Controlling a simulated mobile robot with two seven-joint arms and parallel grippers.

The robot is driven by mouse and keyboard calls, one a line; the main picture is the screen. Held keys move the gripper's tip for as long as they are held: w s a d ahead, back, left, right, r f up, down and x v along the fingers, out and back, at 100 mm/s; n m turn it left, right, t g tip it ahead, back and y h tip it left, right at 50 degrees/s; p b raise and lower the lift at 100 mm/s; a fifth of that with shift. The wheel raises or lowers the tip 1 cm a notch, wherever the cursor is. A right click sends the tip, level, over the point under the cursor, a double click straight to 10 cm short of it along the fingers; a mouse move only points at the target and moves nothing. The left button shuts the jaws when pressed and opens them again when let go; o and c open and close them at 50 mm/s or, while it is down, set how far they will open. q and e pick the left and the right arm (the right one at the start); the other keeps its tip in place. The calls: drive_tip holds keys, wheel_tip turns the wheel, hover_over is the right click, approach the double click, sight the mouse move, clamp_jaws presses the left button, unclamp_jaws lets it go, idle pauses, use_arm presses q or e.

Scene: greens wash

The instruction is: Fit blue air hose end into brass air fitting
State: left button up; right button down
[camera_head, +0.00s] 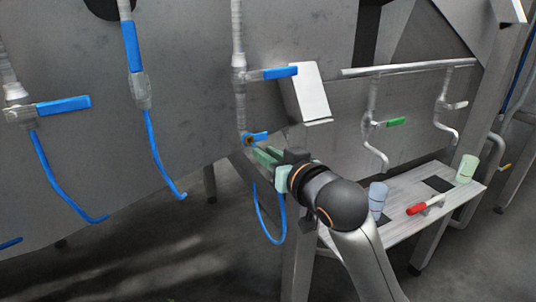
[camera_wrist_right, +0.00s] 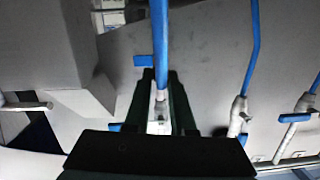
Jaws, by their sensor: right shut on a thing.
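The brass fitting (camera_head: 249,141) shows as a small brownish spot at the lower end of the middle vertical pipe, beside a short blue handle (camera_head: 261,136). My right gripper (camera_head: 262,154) is just below and right of it, shut on the blue air hose (camera_head: 282,228). The hose hangs in a loop below the gripper. In the right wrist view the hose (camera_wrist_right: 159,45) runs down between the two dark fingers (camera_wrist_right: 161,100) to a pale metallic piece (camera_wrist_right: 159,112). The fingers hide the hose end, so I cannot tell whether it touches the fitting. My left gripper is out of view.
Other blue hoses (camera_head: 157,150) hang from valves on the left of the grey metal wall (camera_head: 195,100). A white sheet (camera_head: 309,92) is right of the pipe. A bench (camera_head: 400,225) at right holds cups (camera_head: 377,196) and a red-handled tool (camera_head: 418,208).

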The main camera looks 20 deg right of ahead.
drive_tip(key=shift+w, duration=1.35)
drive_tip(key=c, duration=1.2)
unclamp_jaws()
drive_tip(key=shift+r, duration=0.1)
drive_tip(key=o, duration=0.5)
drive_tip(key=shift+w, duration=0.1)
